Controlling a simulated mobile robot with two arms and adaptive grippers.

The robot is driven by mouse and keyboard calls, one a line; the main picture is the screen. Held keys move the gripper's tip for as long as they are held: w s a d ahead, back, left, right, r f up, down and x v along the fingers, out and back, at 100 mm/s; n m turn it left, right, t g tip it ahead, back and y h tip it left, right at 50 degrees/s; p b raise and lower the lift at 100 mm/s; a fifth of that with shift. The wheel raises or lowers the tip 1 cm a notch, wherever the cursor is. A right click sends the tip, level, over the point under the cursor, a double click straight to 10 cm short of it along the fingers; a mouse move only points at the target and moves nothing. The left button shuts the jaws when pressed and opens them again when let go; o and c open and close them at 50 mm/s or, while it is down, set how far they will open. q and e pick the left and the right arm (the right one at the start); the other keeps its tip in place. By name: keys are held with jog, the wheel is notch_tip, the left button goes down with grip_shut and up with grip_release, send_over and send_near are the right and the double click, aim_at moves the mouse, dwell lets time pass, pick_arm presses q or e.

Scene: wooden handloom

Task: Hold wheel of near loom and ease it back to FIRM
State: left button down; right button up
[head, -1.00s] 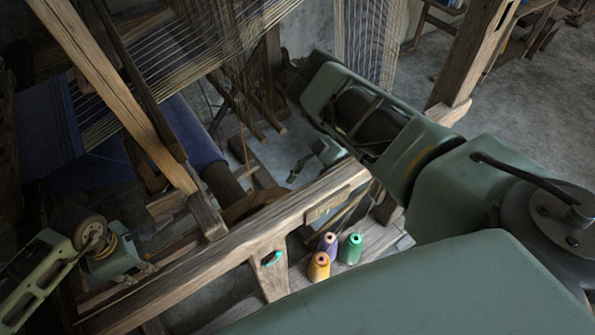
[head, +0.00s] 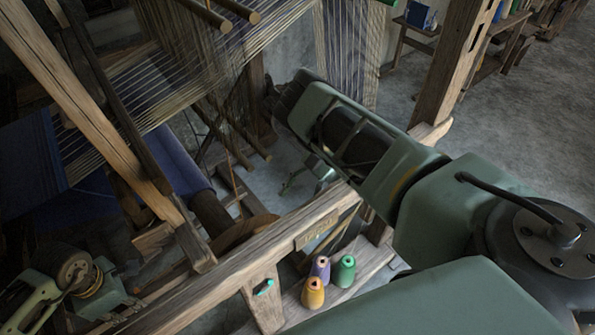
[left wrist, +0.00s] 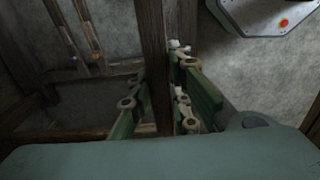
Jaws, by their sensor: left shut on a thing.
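The near loom's wooden side beam (head: 225,260) crosses the head view. A brown wooden wheel-like disc (head: 247,229) shows behind it at the end of the blue cloth roll. A teal pointer (head: 265,287) sits on a short wooden post below the beam. My left gripper (head: 125,300) is at lower left, close to the beam. In the left wrist view its fingers (left wrist: 163,105) are shut on a dark wooden bar (left wrist: 155,50); I cannot tell whether this belongs to the wheel. My right gripper (head: 300,178) hangs beyond the beam, small and partly hidden by my arm.
Yellow (head: 313,293), purple (head: 320,269) and green (head: 344,271) yarn cones stand on a wooden ledge right of the pointer. A small plaque (head: 316,236) is on the beam. Warp threads (head: 190,60) fill the upper left. Open grey floor (head: 500,120) lies at right.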

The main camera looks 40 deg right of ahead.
pick_arm(q)
jog(key=shift+w+a, duration=0.15)
jog(key=c, duration=1.6)
grip_release()
jog(key=shift+o, duration=0.2)
jog(key=shift+r, duration=0.1)
notch_tip(320, 180, up, 8)
jog(key=shift+f, duration=0.1)
jog(key=shift+f, duration=0.15)
